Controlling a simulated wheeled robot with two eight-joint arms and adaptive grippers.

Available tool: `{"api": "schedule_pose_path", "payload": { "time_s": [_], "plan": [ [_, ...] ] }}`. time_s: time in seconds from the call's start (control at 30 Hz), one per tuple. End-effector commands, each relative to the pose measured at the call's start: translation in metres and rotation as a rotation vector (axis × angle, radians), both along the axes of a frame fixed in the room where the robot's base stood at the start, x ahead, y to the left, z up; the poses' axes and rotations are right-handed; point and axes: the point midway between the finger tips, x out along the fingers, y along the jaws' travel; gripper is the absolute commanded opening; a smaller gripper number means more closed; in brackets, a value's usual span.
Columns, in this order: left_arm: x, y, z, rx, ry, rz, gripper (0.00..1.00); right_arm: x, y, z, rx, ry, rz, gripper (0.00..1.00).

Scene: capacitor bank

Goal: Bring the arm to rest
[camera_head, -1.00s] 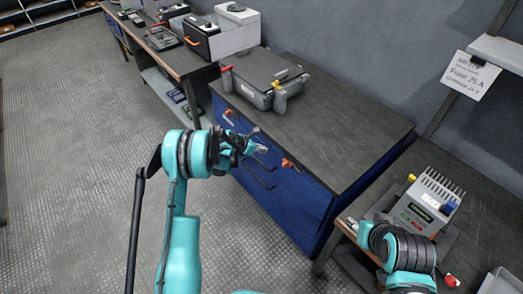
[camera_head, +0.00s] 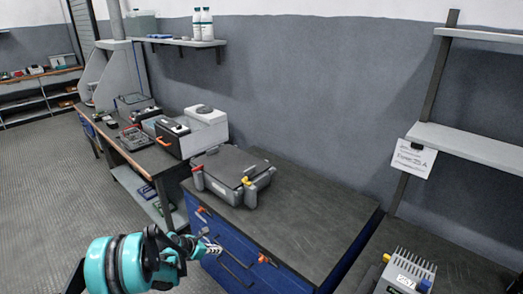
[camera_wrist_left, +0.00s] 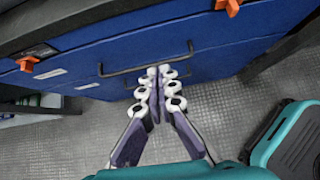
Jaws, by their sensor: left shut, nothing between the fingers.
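My left arm comes in at the lower left of the head view. Its left gripper (camera_head: 212,248) is shut and empty, in front of the blue drawer cabinet (camera_head: 225,262). In the left wrist view the closed fingers (camera_wrist_left: 158,75) point at the blue cabinet front (camera_wrist_left: 200,65), near a dark bar handle (camera_wrist_left: 120,72). I cannot tell from these views whether the fingertips touch the handle. My right gripper is not in view.
A workbench with boxes (camera_head: 185,130) stands to the left. A grey finned device (camera_head: 405,272) is at the lower right. Open floor (camera_head: 45,180) lies at the left.

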Motion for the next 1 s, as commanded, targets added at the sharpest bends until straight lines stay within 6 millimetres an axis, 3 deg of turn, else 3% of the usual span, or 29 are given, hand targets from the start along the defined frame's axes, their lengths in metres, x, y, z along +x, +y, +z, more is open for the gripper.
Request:
{"api": "schedule_pose_path", "payload": {
  "time_s": [0.17,0.27,0.4,0.6,0.8,1.0],
  "plan": [
    [-0.018,-0.013,0.049,0.170,-0.075,-0.158,0.00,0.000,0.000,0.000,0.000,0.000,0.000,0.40],
    [-0.040,-0.024,0.089,0.331,-0.142,-0.311,0.00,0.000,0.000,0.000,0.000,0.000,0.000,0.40],
    [-0.079,-0.037,0.136,0.558,-0.234,-0.541,0.00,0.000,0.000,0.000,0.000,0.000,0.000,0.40],
    [-0.148,-0.052,0.185,0.873,-0.350,-0.890,0.00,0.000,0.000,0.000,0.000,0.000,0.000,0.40],
    [-0.223,-0.060,0.211,1.176,-0.448,-1.261,0.00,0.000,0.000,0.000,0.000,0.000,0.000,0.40],
    [-0.291,-0.061,0.214,1.445,-0.523,-1.633,0.00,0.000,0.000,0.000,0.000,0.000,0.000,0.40]
  ]
}}
